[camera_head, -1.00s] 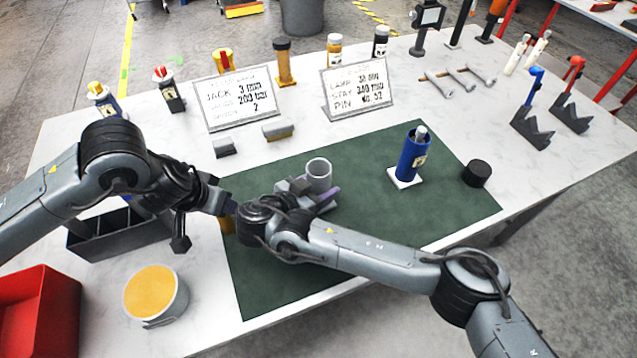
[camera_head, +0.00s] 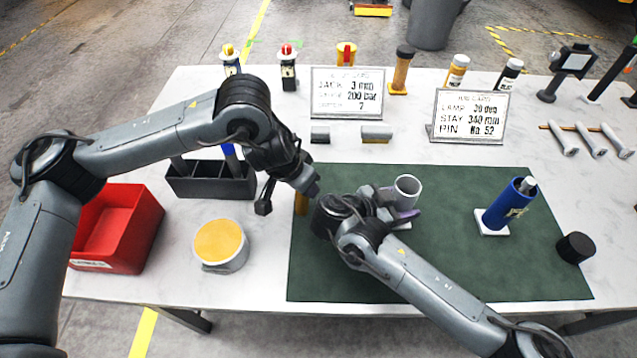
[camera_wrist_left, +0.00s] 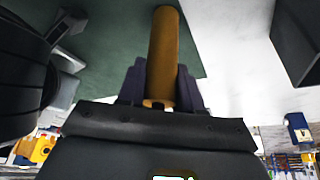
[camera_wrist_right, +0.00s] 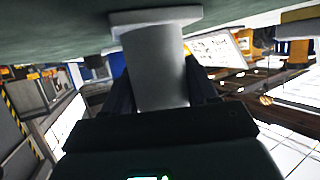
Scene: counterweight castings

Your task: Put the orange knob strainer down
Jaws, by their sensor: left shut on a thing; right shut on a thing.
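My left gripper (camera_wrist_left: 160,88) is shut on an orange-brown cylinder (camera_wrist_left: 164,45), by its look the orange knob strainer. Its lower part shows below the gripper in the head view (camera_head: 301,204), near the green mat's left edge. No knob shows, and I cannot tell whether it touches the mat. My right gripper (camera_wrist_right: 160,88) is shut on a grey cylinder with a flat pale flange (camera_wrist_right: 156,55). In the head view its open round top (camera_head: 407,187) shows upright over the mat. The flange is at or very near the mat; contact is unclear.
The green mat (camera_head: 455,265) has free room at front and centre. A blue cylinder (camera_head: 508,205) and black puck (camera_head: 575,248) stand right. A dark divided bin (camera_head: 212,187), red bin (camera_head: 118,230) and yellow-topped tub (camera_head: 220,243) stand left. Two sign cards (camera_head: 347,92) stand behind.

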